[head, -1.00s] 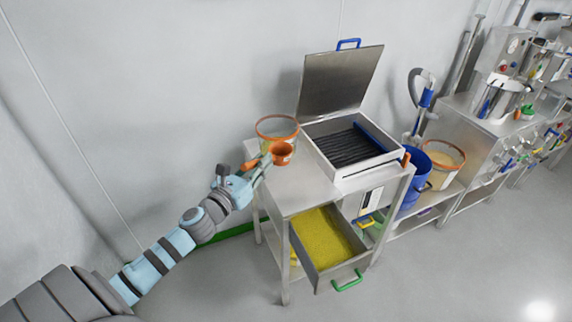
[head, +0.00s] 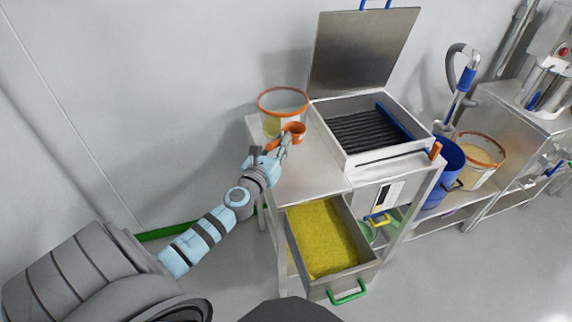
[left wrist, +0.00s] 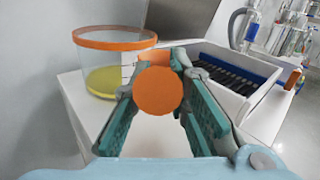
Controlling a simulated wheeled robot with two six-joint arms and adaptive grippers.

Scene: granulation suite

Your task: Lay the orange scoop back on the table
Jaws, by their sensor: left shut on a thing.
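The orange scoop (head: 295,129) is in my left gripper (head: 281,150), over the left part of the steel table (head: 312,172). In the left wrist view the scoop (left wrist: 158,90) shows as a round orange end between the two teal fingers of my left gripper (left wrist: 160,125), with part of its cup behind. The fingers are shut on it. I cannot tell whether the scoop touches the table top. The clear orange-rimmed tub (head: 283,101) stands just behind and left of the scoop, with yellow material low inside. My right gripper is not in view.
An open-lidded machine (head: 352,155) with dark bars stands right of the scoop. An open drawer (head: 317,292) of yellow granules juts out below the table top. A blue bucket (head: 440,180) and another orange-rimmed tub (head: 479,160) stand farther right. The table top's front left is bare.

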